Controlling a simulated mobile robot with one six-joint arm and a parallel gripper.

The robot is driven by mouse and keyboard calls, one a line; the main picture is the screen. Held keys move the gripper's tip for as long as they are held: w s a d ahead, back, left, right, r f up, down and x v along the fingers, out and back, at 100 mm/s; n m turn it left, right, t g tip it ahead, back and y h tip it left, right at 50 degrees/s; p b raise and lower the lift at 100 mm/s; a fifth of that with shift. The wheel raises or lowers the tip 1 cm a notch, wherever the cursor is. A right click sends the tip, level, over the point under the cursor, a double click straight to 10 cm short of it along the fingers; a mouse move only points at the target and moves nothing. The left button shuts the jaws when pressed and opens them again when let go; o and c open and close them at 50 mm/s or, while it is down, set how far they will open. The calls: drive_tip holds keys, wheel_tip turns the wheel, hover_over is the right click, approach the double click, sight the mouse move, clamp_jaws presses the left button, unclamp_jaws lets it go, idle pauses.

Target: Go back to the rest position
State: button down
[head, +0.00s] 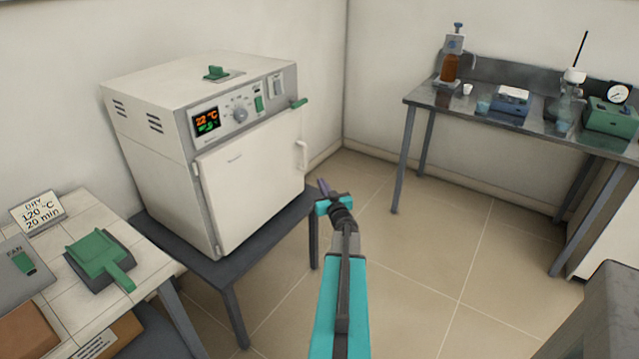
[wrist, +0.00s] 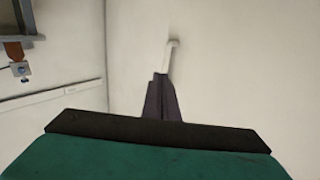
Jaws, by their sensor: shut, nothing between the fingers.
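My gripper (head: 322,187) is shut and empty at the end of my raised teal arm. In the head view it is in front of the white oven (head: 215,135), just below and right of its white door handle (head: 302,155). In the wrist view the dark fingers (wrist: 161,80) are together, and a pale bent handle (wrist: 172,55) shows just beyond their tips. A small gap between fingers and handle cannot be judged. The oven door (head: 250,180) appears closed. Its display reads 22 °C in orange.
The oven stands on a dark low table (head: 265,255). At left, a tiled bench (head: 80,215) holds a green scoop-like item (head: 98,252) and a "DRY 120 °C 20 min" card (head: 38,211). A metal table (head: 440,100) with lab ware is at back right. The floor between is clear.

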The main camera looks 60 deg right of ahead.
drive_tip(key=shift+s+a, duration=0.2)
drive_tip(key=shift+s, duration=0.1)
idle(0.4)
drive_tip(key=w+a+f+g+y, duration=0.15)
drive_tip(key=w+a+f, duration=0.25)
drive_tip(key=a+f, duration=0.4)
drive_tip(key=w+a+f+g+y, duration=0.1)
drive_tip(key=w+a+f+g, duration=0.2)
drive_tip(key=a+f, duration=0.45)
drive_tip(key=s+a+f+n+g+y, duration=0.1)
drive_tip(key=a+f+g+y, duration=0.1)
drive_tip(key=a+f, duration=0.6)
drive_tip(key=s+a+f+g+y, duration=0.15)
drive_tip(key=a+f, duration=0.35)
drive_tip(key=a, duration=0.5)
drive_tip(key=s+a+f+n+g+y, duration=0.1)
drive_tip(key=s+a+f+g, duration=0.3)
drive_tip(key=a, duration=0.6)
drive_tip(key=s+a+f+n+g+y, duration=0.2)
drive_tip(key=s+a+f, duration=0.3)
drive_tip(key=a, duration=0.4)
drive_tip(key=s+a+r+n+g+y, duration=0.1)
drive_tip(key=s+a+g, duration=0.4)
drive_tip(key=s+a, duration=1)
drive_tip(key=s+n+y, duration=0.1)
drive_tip(key=s+n, duration=0.1)
drive_tip(key=s, duration=0.1)
drive_tip(key=shift+a+n+g, duration=0.3)
drive_tip(key=shift+a, duration=0.1)
drive_tip(key=shift+w+r, duration=0.1)
